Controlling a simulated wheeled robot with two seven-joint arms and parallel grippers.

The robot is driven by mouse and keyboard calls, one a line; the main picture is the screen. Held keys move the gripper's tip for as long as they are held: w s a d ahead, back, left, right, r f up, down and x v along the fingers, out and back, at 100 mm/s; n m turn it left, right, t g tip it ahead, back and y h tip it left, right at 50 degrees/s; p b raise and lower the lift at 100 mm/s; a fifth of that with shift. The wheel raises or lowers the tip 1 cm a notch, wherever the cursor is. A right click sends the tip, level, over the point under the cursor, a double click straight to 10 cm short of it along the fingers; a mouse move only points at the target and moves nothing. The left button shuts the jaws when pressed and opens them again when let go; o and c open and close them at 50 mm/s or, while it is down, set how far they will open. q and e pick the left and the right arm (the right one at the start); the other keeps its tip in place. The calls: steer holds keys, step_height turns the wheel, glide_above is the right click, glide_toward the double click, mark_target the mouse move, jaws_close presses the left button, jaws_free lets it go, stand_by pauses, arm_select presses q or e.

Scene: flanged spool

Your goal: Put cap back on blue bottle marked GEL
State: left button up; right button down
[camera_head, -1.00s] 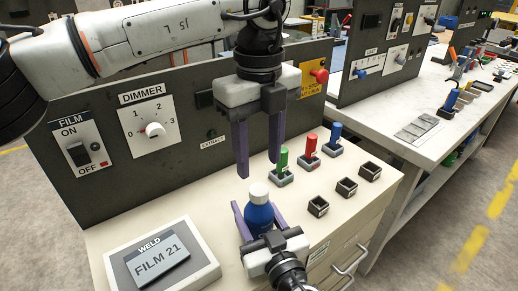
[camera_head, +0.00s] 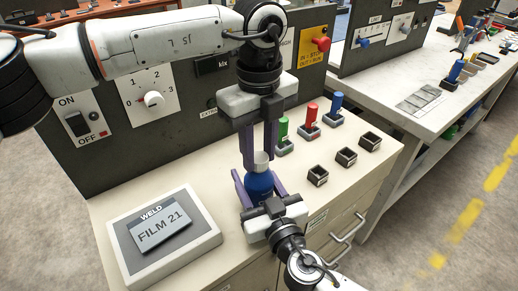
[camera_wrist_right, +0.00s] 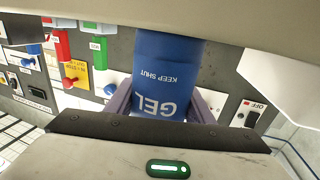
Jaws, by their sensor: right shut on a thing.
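The blue bottle (camera_head: 259,184) stands upright low in the middle of the head view. It fills the middle of the right wrist view (camera_wrist_right: 166,75), with GEL and KEEP SHUT upside down. My right gripper (camera_head: 257,190) is shut on the bottle, one finger on each side. A white cap (camera_head: 261,157) shows at the bottle's top; whether it is seated is unclear. My left gripper (camera_head: 259,162) points down from above, its purple fingers on both sides of the cap with a narrow gap. I cannot tell whether they press on it.
Green (camera_head: 283,128), red (camera_head: 311,113) and blue (camera_head: 336,102) pegs stand in holders behind and right. Three empty dark sockets (camera_head: 346,156) sit right of the bottle. A WELD display box (camera_head: 163,232) lies front left. A dark switch panel (camera_head: 190,95) stands behind.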

arm_select(q)
jaws_close()
